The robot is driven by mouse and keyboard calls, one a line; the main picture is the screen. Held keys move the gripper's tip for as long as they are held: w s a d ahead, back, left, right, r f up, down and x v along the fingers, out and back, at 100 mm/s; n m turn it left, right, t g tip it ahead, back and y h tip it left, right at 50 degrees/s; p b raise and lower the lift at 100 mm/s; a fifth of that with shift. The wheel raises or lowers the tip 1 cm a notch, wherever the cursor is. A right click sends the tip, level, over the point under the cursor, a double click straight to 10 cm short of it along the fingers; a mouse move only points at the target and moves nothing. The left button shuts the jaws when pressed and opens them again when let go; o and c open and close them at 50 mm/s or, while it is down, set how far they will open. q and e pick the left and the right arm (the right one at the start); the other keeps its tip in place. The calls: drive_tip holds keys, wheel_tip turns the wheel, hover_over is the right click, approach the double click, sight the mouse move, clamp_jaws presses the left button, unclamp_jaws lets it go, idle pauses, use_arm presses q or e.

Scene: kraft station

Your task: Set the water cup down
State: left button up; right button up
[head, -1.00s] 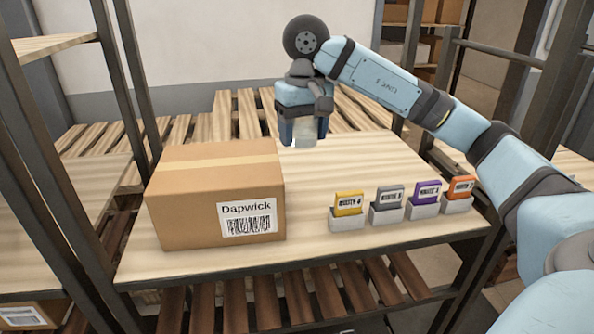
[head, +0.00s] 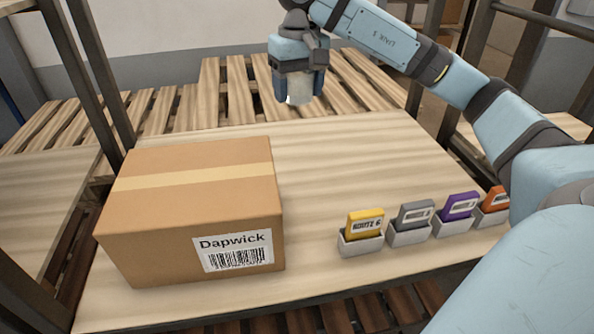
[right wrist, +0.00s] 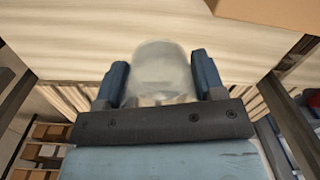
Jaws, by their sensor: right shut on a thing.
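The water cup (head: 299,90) is a small pale, translucent cup. My right gripper (head: 298,88) is shut on it, over the back part of the table (head: 360,160) in the head view. The cup looks upright in the head view; I cannot tell how far it is above the wood. In the right wrist view the cup (right wrist: 162,72) sits between the two blue fingers (right wrist: 163,80). Part of the cup is hidden by the gripper. My left gripper is not in view.
A cardboard box (head: 190,205) labelled Dapwick stands on the table at left. Yellow (head: 364,221), grey (head: 415,213), purple (head: 458,205) and orange (head: 494,198) items sit in small holders at the front right. Slatted pallets (head: 225,95) lie behind. The table's middle is clear.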

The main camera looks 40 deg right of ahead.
drive_tip(key=p, duration=0.2)
hover_over(297, 181)
wheel_tip(297, 181, down, 15)
drive_tip(key=shift+s+r, duration=0.1)
drive_tip(key=shift+r, duration=0.05)
wheel_tip(297, 181, down, 5)
drive_tip(key=shift+f, duration=0.3)
drive_tip(key=o, duration=1)
drive_tip(key=shift+r, duration=0.1)
drive_tip(key=shift+r, duration=0.1)
